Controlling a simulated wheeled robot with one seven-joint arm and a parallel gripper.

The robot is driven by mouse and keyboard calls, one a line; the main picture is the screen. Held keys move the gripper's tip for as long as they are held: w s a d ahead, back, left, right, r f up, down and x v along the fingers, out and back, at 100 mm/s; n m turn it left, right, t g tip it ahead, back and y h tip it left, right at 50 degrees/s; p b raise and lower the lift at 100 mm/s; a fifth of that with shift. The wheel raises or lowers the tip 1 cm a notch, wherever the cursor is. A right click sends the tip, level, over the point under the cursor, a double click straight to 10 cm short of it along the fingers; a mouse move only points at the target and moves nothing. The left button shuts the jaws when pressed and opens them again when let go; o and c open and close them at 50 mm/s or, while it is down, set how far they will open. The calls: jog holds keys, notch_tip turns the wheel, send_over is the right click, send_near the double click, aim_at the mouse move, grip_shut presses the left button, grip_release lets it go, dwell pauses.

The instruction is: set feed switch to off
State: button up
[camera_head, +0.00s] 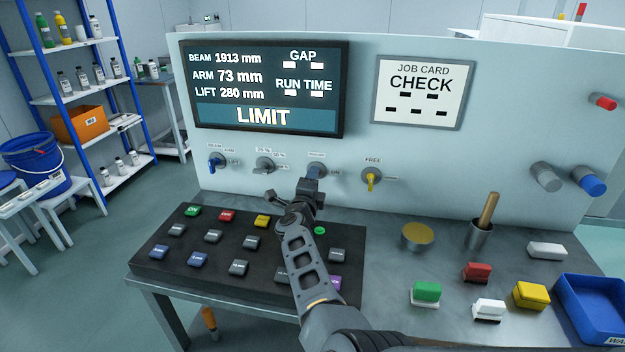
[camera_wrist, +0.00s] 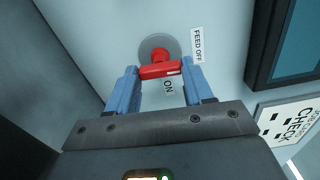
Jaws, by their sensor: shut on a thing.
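The feed switch (camera_wrist: 158,71) has a red handle on a round grey base (camera_wrist: 152,43) set in the pale panel. In the wrist view, the blue fingers of my gripper (camera_wrist: 161,77) sit on both sides of the red handle and are shut on it. A FEED OFF label (camera_wrist: 197,45) and an ON label (camera_wrist: 168,86) are beside the base. I cannot tell which label the handle points to. In the head view, my gripper (camera_head: 315,176) reaches the panel below the screen and hides the red handle; the ON label (camera_head: 336,172) shows to its right.
Two switches, blue (camera_head: 216,160) and grey (camera_head: 264,165), stand to the left, and a yellow switch (camera_head: 371,179) to the right. The black keypad (camera_head: 155,262) lies under my arm. The screen (camera_head: 265,88) reads LIMIT. A metal cup (camera_head: 479,236) stands on the right bench.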

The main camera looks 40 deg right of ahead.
jog(key=shift+a+n, duration=0.1)
jog(key=shift+n, duration=0.4)
jog(key=o, duration=1)
jog(key=shift+o, duration=0.2)
jog(key=shift+p+v, duration=1.15)
jog(key=shift+v, duration=2.7)
jog(key=shift+s+a, duration=0.1)
